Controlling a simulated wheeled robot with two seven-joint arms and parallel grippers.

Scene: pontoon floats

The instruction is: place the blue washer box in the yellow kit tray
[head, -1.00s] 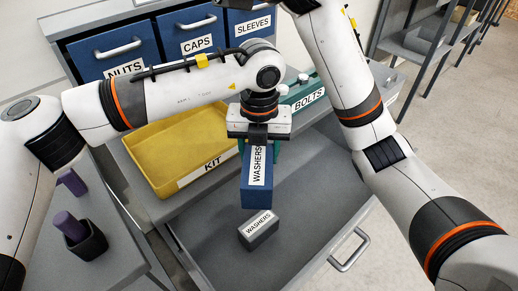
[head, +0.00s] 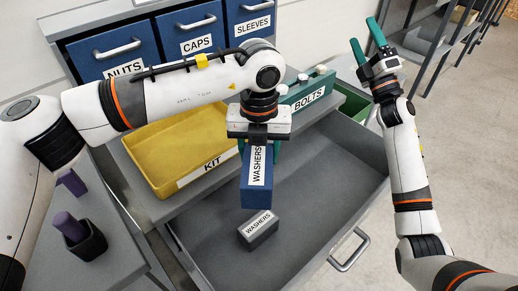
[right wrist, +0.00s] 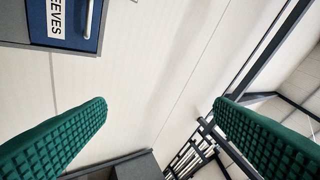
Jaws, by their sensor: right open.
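The blue washer box (head: 257,188), labelled WASHERS, hangs upright below my left gripper (head: 259,145). The green fingers of that gripper show at both sides of the box top, shut on it. The box is above the open grey drawer, right of the yellow kit tray (head: 158,178). The tray lies on the worktop, labelled KIT, and looks empty; my left arm covers part of its far side. My right gripper (head: 365,40) is open and empty at the upper right, pointing up and away. Its green fingers also show apart in the right wrist view (right wrist: 160,135).
A grey box labelled WASHERS (head: 258,229) stands in the open drawer (head: 310,205). A green BOLTS box (head: 309,93) stands behind. Blue drawers (head: 190,38) line the back. A side surface at left holds a dark cup with a purple item (head: 88,240).

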